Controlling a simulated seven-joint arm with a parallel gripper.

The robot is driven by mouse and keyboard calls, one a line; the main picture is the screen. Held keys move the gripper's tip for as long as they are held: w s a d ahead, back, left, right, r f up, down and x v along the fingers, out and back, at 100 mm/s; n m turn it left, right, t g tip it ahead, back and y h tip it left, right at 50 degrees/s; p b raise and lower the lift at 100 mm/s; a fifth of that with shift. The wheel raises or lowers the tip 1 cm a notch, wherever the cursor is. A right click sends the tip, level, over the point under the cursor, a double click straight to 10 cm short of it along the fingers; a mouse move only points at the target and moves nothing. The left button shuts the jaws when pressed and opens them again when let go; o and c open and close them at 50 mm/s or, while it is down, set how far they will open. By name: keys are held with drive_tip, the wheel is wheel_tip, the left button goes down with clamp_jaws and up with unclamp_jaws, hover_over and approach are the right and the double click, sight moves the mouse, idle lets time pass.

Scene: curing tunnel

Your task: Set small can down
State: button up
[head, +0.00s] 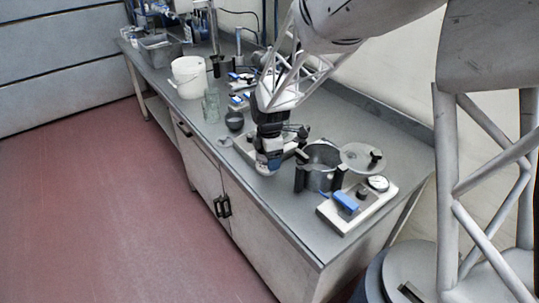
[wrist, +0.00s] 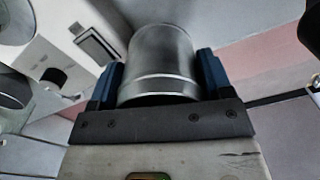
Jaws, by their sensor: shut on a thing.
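The small can (wrist: 160,62) is a plain grey metal cylinder with a bright band near its lower end in the wrist view. My gripper (wrist: 160,82) has a blue finger on each side of it and is shut on it. In the head view my gripper (head: 268,163) points down over the grey bench (head: 290,198), close to its front edge. The can is not clearly visible there, and I cannot tell whether it touches the bench top.
Right of my gripper stand a dark pot (head: 322,163), a round lid (head: 362,157) and a white-based device (head: 357,207) with a dial. To the left are a dark bowl (head: 234,122), a glass jar (head: 210,106) and a white bucket (head: 188,78). The front bench strip is clear.

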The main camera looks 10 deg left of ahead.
drive_tip(key=o, duration=1)
drive_tip(key=shift+r, duration=0.1)
wheel_tip(320, 180, up, 13)
idle(0.3)
idle(0.6)
